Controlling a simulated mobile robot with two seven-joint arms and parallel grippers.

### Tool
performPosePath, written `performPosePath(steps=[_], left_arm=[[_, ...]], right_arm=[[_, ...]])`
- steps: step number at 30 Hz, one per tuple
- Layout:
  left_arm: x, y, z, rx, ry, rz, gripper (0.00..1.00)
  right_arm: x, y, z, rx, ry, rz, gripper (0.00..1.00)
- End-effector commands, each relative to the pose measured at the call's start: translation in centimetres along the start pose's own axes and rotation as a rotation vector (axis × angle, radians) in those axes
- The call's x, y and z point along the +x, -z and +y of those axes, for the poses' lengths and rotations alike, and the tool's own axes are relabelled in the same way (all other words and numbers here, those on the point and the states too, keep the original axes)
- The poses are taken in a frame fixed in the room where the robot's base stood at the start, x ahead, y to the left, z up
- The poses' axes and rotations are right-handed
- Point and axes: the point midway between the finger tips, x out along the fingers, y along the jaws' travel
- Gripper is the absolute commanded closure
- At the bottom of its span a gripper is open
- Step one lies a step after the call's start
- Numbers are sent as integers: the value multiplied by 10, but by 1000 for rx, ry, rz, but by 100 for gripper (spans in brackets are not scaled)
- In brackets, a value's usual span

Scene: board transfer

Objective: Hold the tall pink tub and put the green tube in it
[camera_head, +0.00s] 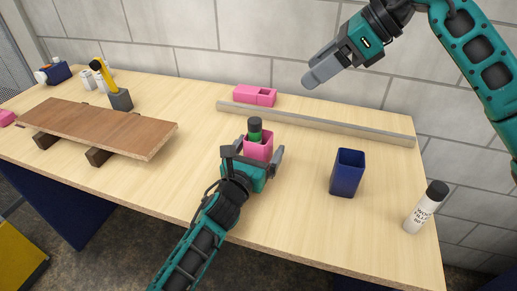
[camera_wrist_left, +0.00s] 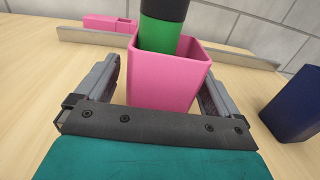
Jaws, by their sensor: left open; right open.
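The tall pink tub (camera_head: 260,150) stands upright on the table, between the spread fingers of my left gripper (camera_head: 251,158). The left wrist view shows the pink tub (camera_wrist_left: 165,80) with gaps to the fingers on both sides. The green tube (camera_head: 255,131), with a dark cap, stands inside the tub with its top sticking out above the rim. It also shows in the left wrist view (camera_wrist_left: 158,36); its lower end is hidden by the tub wall. My right gripper (camera_head: 318,76) is raised above the back of the table, away from the tub, open and empty.
A dark blue tub (camera_head: 347,173) stands right of the pink tub. A white bottle with a black cap (camera_head: 425,208) is near the right edge. A grey rail (camera_head: 320,122) and a pink box (camera_head: 255,95) lie behind. A brown board (camera_head: 95,125) rests on blocks at left.

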Motion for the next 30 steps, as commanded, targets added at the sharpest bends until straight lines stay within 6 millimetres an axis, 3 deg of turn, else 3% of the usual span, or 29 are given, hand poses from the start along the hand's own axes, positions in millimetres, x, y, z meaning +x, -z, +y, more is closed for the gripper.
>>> performPosePath(steps=[10, 24, 30], left_arm=[[-14, 1, 1, 3, -1, 0, 4], [-100, 1, 0, 0, 1, 2, 4], [-118, 0, 0, -1, 0, 0, 4]], right_arm=[[0, 0, 0, 0, 0, 0, 32], [0, 0, 0, 0, 0, 0, 32], [0, 0, 0, 0, 0, 0, 32]])
